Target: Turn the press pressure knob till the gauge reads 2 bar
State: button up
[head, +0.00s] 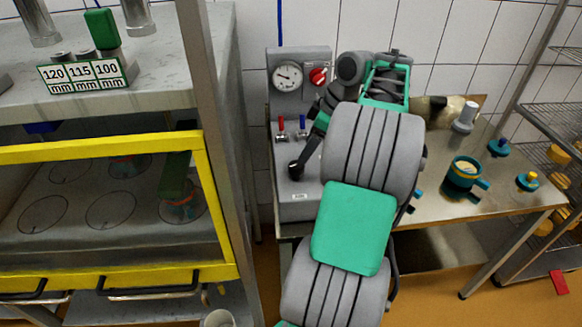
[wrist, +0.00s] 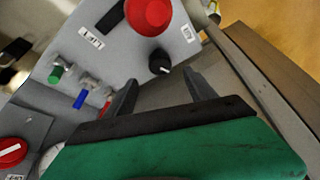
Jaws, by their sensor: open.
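The pressure gauge (head: 287,77) is a white dial on the grey press panel (head: 290,208). Its needle points to the left; the figures are too small to read. A red rotary knob (head: 318,76) is right of it, and a red knob with a white bar shows in the wrist view (wrist: 10,152). A small black knob (wrist: 160,63) with a pale mark sits on the panel. My gripper (wrist: 160,78) is open and empty, its fingertips just short of this black knob, one towards each side. Contact cannot be told. My arm hides part of the panel in the head view.
A big red button (wrist: 148,15) is beside the black knob. Small red (head: 281,122) and blue (head: 302,122) valves, plus a green one (wrist: 56,74), stand on the panel. A steel table (head: 510,205) with teal moulds is at right, a yellow-framed cabinet (head: 110,154) at left.

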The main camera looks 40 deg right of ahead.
aim_at(297, 165)
jog(key=b+x, duration=0.1)
jog(key=x, duration=0.6)
jog(key=shift+w+a+f+b, duration=0.15)
jog(key=shift+w+f+b, duration=0.05)
jog(key=shift+f+b, duration=0.15)
jog(key=shift+c, duration=0.4)
jog(key=c, duration=1.3)
jog(key=shift+o, duration=0.2)
